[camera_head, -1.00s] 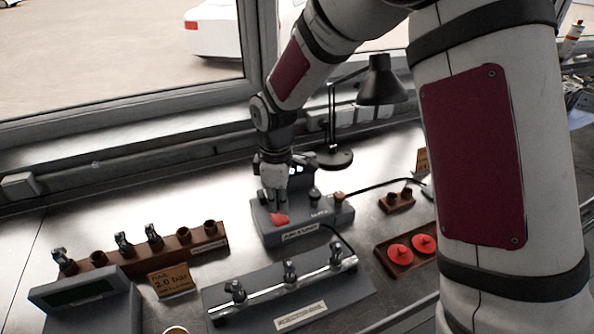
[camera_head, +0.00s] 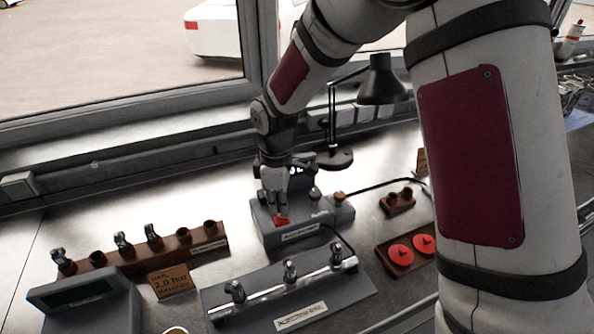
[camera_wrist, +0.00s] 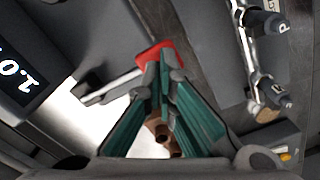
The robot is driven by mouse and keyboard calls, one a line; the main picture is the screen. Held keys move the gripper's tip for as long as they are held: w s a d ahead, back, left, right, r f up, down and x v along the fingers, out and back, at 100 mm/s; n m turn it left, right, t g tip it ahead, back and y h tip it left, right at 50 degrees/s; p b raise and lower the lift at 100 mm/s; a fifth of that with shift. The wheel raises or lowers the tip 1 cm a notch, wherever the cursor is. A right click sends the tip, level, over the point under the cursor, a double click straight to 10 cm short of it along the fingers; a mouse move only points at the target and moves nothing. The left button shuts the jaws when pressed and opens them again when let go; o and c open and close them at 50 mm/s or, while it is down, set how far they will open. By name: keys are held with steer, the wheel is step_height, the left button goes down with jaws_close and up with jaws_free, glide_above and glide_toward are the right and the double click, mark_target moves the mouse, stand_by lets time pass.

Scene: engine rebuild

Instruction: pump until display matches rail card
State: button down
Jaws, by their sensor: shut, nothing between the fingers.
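My gripper (camera_head: 279,214) is shut and empty, pointing down at the grey pump unit (camera_head: 333,215) in mid-bench. Its fingertips (camera_wrist: 165,68) are at the red pad (camera_head: 284,221), which they partly cover; I cannot tell whether they press it. The red pad (camera_wrist: 154,53) also shows past the fingertips in the wrist view. A dark display (camera_wrist: 22,78) at the wrist view's left reads about "1.0", partly cut off. The display box (camera_head: 85,292) is at lower left in the head view, its digits unreadable there. The rail card (camera_head: 172,283) beside it reads "2.0 bar".
A grey rail fixture (camera_head: 340,285) with several injectors lies in front of the pump. A wooden rack (camera_head: 205,238) stands left. A tray (camera_head: 382,258) with two red discs is right. A black desk lamp (camera_head: 381,85) stands behind, near the arm.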

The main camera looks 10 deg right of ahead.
steer(key=shift+f+b, duration=0.5)
steer(key=shift+f, duration=1.3)
steer(key=shift+r+p, duration=0.75)
steer(key=shift+r, duration=1.5)
steer(key=shift+d+r, duration=0.1)
steer(key=shift+r, duration=0.1)
steer(key=s+d+r+m+t, duration=0.1)
steer(key=s+d+r+m, duration=0.25)
steer(key=r, duration=0.35)
steer(key=s+d+r+m+t, duration=0.2)
steer(key=s+d+r+m, duration=0.15)
steer(key=r, duration=0.45)
steer(key=s+d+r+m+t, duration=0.1)
steer(key=s+d+r+m, duration=0.1)
steer(key=s, duration=0.5)
steer(key=s+d+r+m+t+b, duration=0.1)
steer(key=s+d+r+m, duration=0.2)
steer(key=s, duration=0.5)
steer(key=shift+s+d+r+m+t, duration=0.2)
steer(key=shift+d+r+m+t, duration=0.1)
steer(key=shift+r+m, duration=0.65)
